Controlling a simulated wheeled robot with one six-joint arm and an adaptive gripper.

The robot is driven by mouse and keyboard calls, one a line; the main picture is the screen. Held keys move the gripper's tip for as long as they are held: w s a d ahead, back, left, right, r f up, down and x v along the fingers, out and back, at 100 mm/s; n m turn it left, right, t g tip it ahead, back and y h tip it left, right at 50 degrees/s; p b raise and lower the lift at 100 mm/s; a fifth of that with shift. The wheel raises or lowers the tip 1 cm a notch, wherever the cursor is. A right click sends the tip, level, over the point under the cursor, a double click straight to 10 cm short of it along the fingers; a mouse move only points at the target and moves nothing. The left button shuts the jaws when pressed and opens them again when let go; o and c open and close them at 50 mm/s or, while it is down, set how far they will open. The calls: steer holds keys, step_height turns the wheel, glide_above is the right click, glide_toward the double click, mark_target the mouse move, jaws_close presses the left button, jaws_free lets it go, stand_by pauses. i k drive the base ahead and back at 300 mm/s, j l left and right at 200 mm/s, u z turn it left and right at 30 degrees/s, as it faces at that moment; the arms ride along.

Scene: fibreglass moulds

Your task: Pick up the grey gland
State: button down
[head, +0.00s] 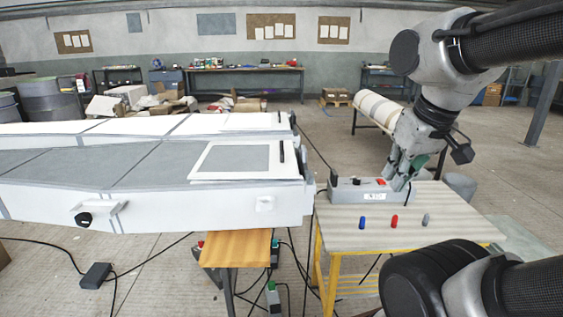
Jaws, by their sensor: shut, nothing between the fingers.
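The grey gland (426,219) is a small upright cylinder on the right part of the small yellow-legged table (345,240). A red gland (394,221) and a blue gland (362,222) stand to its left, in a loose row. My gripper (400,184) points down at the back of this table, behind and to the left of the grey gland and apart from it. It is shut and holds nothing. Its fingers partly cover the right end of a grey box.
The grey box (347,196) with a red button and a black knob stands at the table's back. A long mould (150,205) with a framed panel fills the left. A wooden-topped stand (236,247) and cables are in front. The table's front is clear around the glands.

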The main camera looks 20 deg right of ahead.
mark_target(425, 220)
steer(key=z, duration=1.3)
steer(key=i+l+u, duration=0.1)
steer(key=i+l, duration=0.15)
steer(key=i, duration=0.2)
steer(key=i+l+u, duration=0.1)
steer(key=i+l, duration=0.15)
steer(key=i, duration=0.2)
